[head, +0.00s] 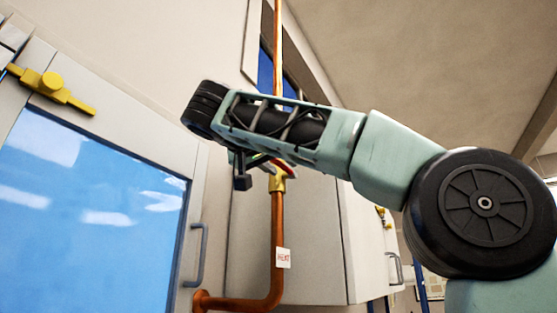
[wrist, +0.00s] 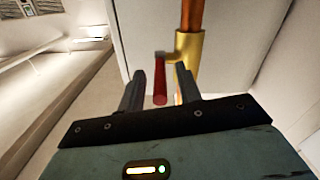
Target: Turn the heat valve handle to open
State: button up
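The heat valve has a brass body (wrist: 188,52) on a copper pipe and a red handle (wrist: 160,82). In the wrist view the handle lies between the two dark fingers of my gripper (wrist: 160,69), with a visible gap on each side. My gripper is open. In the head view the brass body (head: 278,181) and a bit of the red handle (head: 284,164) show below my arm, which hides most of my gripper and the valve's upper part. A white tag reading HEAT (head: 283,257) hangs on the pipe below.
The copper pipe (head: 277,225) runs up the wall and bends left at the bottom. Pale cabinets (head: 315,240) stand behind it. At left is a blue-paned door (head: 85,215) with a grey pull handle (head: 197,255) and a yellow fitting (head: 52,88) above.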

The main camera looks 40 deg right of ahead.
jog(key=shift+c, duration=0.2)
grip_shut()
jog(key=shift+f, duration=0.15)
